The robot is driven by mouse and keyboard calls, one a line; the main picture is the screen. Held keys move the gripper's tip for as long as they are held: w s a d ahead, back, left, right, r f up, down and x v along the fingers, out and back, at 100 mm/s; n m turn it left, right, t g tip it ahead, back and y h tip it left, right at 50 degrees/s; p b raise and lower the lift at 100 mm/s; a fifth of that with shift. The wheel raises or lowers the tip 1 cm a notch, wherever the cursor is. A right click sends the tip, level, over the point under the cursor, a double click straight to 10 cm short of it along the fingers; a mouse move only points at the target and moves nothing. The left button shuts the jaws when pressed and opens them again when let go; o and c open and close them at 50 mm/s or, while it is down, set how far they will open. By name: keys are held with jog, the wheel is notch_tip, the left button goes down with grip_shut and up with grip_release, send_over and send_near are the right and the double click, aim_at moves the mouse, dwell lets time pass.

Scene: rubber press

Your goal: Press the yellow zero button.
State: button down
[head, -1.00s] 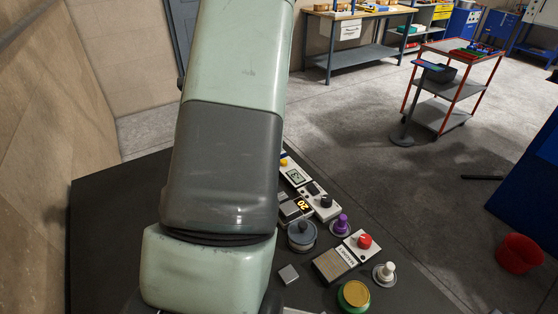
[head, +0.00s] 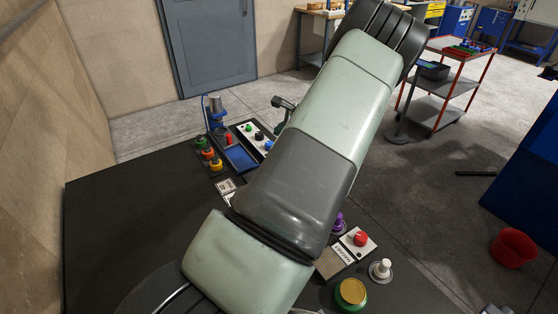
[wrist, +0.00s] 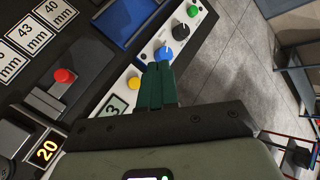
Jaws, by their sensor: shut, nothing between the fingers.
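The yellow button (wrist: 134,83) shows in the wrist view on a pale panel, close to a small display reading what looks like 3 (wrist: 115,103). My gripper (wrist: 157,68) has its dark green fingers shut and empty. In the picture its tips lie just right of and above the yellow button, close to the blue knob (wrist: 163,55). I cannot tell their height above the panel. In the head view my arm hides the yellow button and the display.
The pale strip also carries a green knob (wrist: 193,11) and a black knob. A red button (wrist: 64,75) and a lit 20 display (wrist: 46,150) lie left. A blue tray (head: 240,157) and coloured buttons (head: 208,153) stand left of my arm. The bench's left is clear.

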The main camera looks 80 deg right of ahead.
jog(key=shift+f, duration=0.15)
jog(key=shift+f, duration=4.25)
jog(key=shift+f, duration=0.15)
jog(key=shift+f, duration=0.3)
jog(key=shift+f, duration=0.8)
jog(key=shift+r, duration=1.25)
jog(key=shift+r, duration=2.5)
